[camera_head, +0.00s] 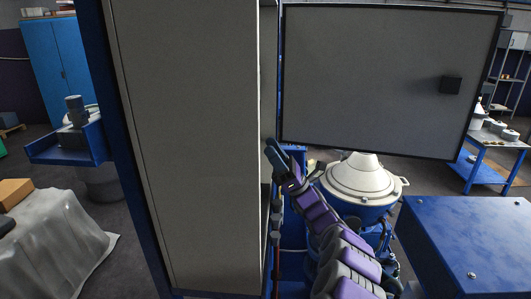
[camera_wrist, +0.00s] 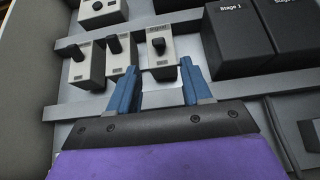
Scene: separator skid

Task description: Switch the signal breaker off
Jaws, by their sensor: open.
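In the wrist view a row of grey breakers with black levers is on a panel. My blue fingers are open, one on each side of this breaker's lower part, with nothing held. I cannot tell whether they touch it. The left finger is close to the middle breaker (camera_wrist: 121,60). In the head view my gripper (camera_head: 275,152) is at the cabinet's right edge; the breakers are hidden there.
Another breaker (camera_wrist: 88,68) sits at the row's left. A black box marked Stage 1 (camera_wrist: 236,40) stands right of the row. In the head view are a tall grey cabinet (camera_head: 190,140), a large grey panel (camera_head: 380,75), a white-topped vessel (camera_head: 360,180) and a blue box (camera_head: 460,230).

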